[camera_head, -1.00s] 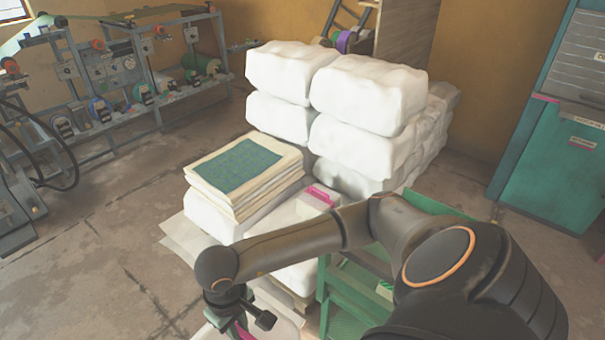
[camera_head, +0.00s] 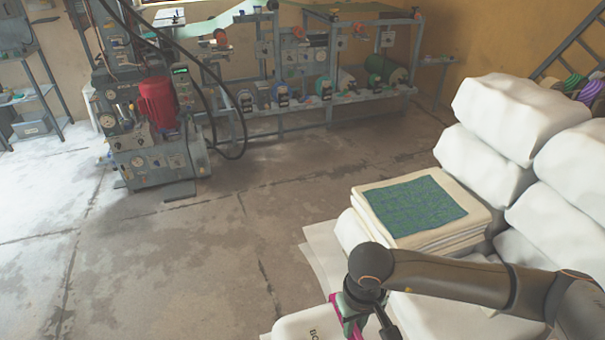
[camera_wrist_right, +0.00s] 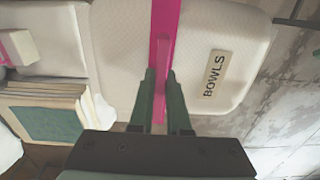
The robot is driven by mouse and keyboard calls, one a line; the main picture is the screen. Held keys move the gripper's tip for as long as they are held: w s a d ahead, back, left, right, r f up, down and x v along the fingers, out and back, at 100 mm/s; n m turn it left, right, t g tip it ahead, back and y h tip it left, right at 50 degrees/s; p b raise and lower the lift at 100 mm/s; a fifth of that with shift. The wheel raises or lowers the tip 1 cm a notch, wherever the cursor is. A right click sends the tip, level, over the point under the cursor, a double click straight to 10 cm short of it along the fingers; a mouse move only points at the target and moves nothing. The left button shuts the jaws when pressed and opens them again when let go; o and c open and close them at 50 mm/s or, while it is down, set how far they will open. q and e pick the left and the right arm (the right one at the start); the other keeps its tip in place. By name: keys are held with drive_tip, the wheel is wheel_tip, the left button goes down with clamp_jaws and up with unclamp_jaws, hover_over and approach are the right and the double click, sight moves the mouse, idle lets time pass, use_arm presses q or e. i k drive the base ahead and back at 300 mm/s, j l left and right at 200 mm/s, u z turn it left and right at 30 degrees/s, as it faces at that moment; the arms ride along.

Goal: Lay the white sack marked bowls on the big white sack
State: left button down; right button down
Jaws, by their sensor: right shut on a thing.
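The white sack marked BOWLS (camera_head: 297,328) is at the bottom edge of the head view, mostly cut off. In the right wrist view the sack (camera_wrist_right: 240,32) fills the upper part, with its BOWLS label (camera_wrist_right: 217,73) and a pink strap (camera_wrist_right: 163,30) across it. My right gripper (camera_wrist_right: 160,85) is shut on the strap; in the head view the gripper (camera_head: 349,308) is partly hidden by its wrist. A big white sack (camera_head: 440,318) lies right of it, partly behind my right arm. I cannot tell whether the held sack touches anything below. My left gripper is not in view.
Folded cream sacks with a green panel (camera_head: 410,205) lie stacked beyond my right gripper. Big white sacks (camera_head: 515,115) are piled at the right. A pink and white block (camera_wrist_right: 15,47) sits on white in the wrist view. The concrete floor (camera_head: 200,265) at left is open before the machines.

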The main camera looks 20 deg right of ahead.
sight(454, 313)
drive_tip(key=i+j+z, duration=0.1)
drive_tip(key=i+z, duration=0.15)
drive_tip(key=i, duration=0.75)
drive_tip(key=i+z, duration=0.25)
drive_tip(key=i, duration=0.2)
drive_tip(key=i+j+z, duration=0.1)
drive_tip(key=i+z, duration=0.15)
drive_tip(key=i, duration=0.2)
drive_tip(key=i+z, duration=0.3)
drive_tip(key=z, duration=0.15)
drive_tip(key=i+z, duration=0.3)
drive_tip(key=z, duration=0.2)
drive_tip(key=i+z, duration=0.2)
drive_tip(key=z, duration=0.2)
drive_tip(key=i+z, duration=0.35)
drive_tip(key=k+z, duration=0.1)
drive_tip(key=z, duration=0.55)
